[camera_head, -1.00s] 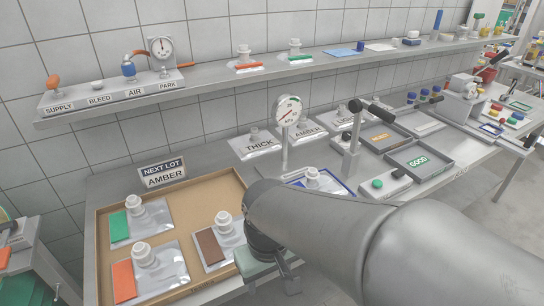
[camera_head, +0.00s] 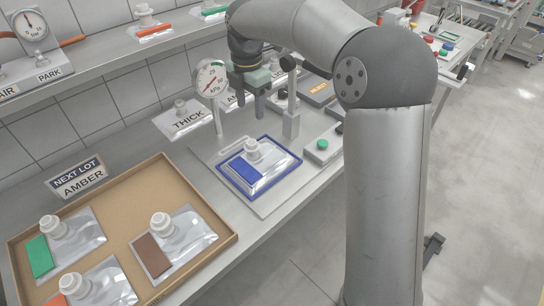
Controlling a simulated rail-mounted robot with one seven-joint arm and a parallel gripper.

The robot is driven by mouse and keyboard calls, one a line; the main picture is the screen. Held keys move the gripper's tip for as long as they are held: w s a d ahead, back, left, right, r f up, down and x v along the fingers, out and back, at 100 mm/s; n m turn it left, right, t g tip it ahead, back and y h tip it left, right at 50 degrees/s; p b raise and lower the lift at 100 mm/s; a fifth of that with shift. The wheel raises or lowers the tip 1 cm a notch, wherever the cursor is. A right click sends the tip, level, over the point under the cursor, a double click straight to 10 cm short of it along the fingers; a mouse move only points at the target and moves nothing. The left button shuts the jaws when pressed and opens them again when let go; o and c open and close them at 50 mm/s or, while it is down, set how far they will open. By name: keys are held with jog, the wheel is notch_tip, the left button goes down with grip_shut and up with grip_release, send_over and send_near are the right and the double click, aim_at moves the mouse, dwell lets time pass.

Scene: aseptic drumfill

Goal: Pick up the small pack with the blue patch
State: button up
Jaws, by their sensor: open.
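The small pack with the blue patch (camera_head: 262,166) lies flat in a blue-rimmed tray (camera_head: 289,179) on the bench. It is a clear pouch with a white capped spout. My gripper (camera_head: 251,108) is open and empty, pointing down above and behind the pack, apart from it. Its fingers show in front of the gauge and sign area. Nothing hides the pack.
A brown carton tray (camera_head: 128,205) at left holds packs with green, brown and orange patches. A pressure gauge (camera_head: 211,80) stands behind the pack. A lever post (camera_head: 291,115) and a green-button box (camera_head: 322,146) stand right of it. A shelf runs above.

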aim_at(251, 142)
notch_tip(251, 142, down, 16)
jog(key=shift+s+a+r+p, duration=0.15)
jog(key=shift+r+p, duration=0.1)
jog(key=shift+p, duration=0.7)
jog(key=c, duration=0.8)
